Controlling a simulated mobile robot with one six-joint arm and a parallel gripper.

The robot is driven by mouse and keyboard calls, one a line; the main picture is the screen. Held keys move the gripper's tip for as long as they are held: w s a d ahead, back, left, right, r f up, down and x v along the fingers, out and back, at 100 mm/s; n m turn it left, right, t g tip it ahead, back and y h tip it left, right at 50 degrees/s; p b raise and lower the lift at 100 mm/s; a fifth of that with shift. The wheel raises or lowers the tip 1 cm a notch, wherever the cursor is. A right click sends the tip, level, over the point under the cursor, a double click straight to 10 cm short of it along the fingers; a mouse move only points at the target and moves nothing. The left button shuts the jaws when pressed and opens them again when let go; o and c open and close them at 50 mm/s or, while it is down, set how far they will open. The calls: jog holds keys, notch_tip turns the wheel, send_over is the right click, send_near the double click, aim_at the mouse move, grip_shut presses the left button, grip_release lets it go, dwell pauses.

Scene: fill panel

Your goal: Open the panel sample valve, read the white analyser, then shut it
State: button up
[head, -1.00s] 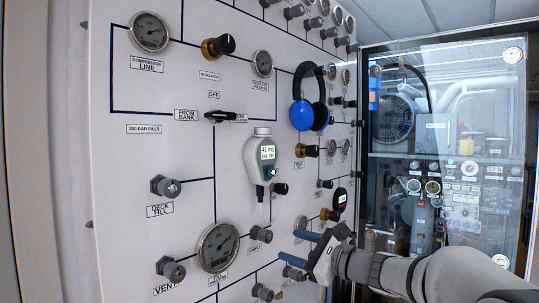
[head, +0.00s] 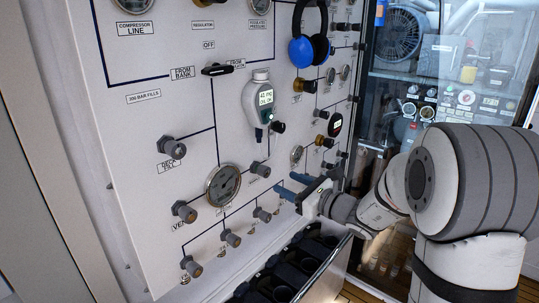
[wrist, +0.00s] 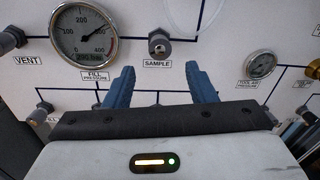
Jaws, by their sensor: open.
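The sample valve is a grey knob (wrist: 159,45) above the SAMPLE label in the wrist view, right of the fill pressure gauge. It also shows in the head view (head: 260,170). My gripper (wrist: 160,75) is open and empty, its two blue fingers either side of the knob's column but below it in the picture, apart from it. In the head view my gripper (head: 286,184) is low and right of the knob. The white analyser (head: 257,100) hangs on the panel above, its lit green screen showing two lines, the lower seeming to read OIL OK.
The fill pressure gauge (head: 223,184) and VENT knob (head: 184,211) are left of the sample valve. A small gauge (wrist: 260,64) is to its right. Blue headphones (head: 308,48) hang higher up. Several dark wells (head: 285,272) lie below the panel. A glass-fronted cabinet stands right.

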aim_at(267, 174)
jog(key=p+x, duration=0.2)
jog(key=x, duration=0.6)
jog(key=shift+p, duration=0.3)
jog(key=shift+c, duration=0.2)
jog(key=c, duration=0.9)
